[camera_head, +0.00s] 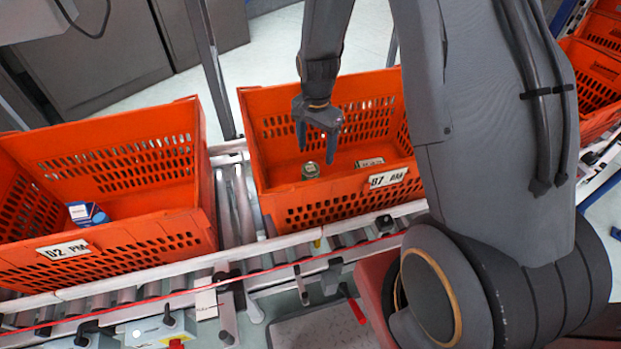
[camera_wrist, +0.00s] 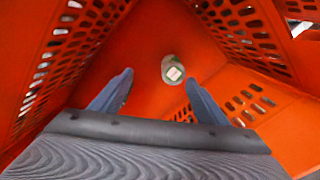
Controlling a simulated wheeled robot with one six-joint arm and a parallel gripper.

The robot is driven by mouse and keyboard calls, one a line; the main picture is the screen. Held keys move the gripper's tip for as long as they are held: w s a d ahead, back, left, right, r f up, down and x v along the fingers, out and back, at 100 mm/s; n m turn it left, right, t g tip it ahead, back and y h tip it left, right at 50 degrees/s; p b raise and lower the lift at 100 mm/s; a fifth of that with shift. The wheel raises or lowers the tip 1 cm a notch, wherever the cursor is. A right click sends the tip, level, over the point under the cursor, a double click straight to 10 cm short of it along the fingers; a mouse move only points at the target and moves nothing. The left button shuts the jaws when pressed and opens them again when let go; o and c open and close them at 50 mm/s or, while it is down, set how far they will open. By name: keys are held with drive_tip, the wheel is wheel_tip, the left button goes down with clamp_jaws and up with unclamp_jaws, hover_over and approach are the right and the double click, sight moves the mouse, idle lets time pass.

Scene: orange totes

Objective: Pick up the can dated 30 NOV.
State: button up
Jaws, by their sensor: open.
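My gripper (camera_head: 317,158) is open and empty, pointing down into this tote above the can. In the wrist view the can lies ahead of my two spread fingers (camera_wrist: 158,82), apart from them.
A pale labelled item (camera_head: 369,163) lies in the same tote near its front wall. The left tote labelled 02 PM (camera_head: 105,240) holds a blue and white box (camera_head: 88,213). The totes stand on a roller conveyor (camera_head: 237,215). Perforated tote walls surround my gripper.

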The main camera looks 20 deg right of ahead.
sight(312, 168)
drive_tip(key=w+f+m, duration=0.1)
drive_tip(key=f, duration=0.2)
drive_tip(key=w+f+m, duration=0.2)
drive_tip(key=f, duration=0.2)
drive_tip(key=w+f+m, duration=0.1)
drive_tip(key=f, duration=0.3)
drive_tip(key=shift+w+d+f, duration=0.15)
drive_tip(key=shift+f, duration=0.05)
drive_tip(key=shift+w+a+f+p, duration=0.1)
drive_tip(key=shift+a+f+p, duration=0.1)
drive_tip(key=shift+f, duration=1.7)
drive_tip(key=shift+w+a+f+p, duration=0.1)
drive_tip(key=shift+f+p, duration=0.05)
drive_tip(key=shift+f, duration=1.75)
drive_tip(key=c, duration=1.4)
drive_tip(key=shift+r, duration=0.15)
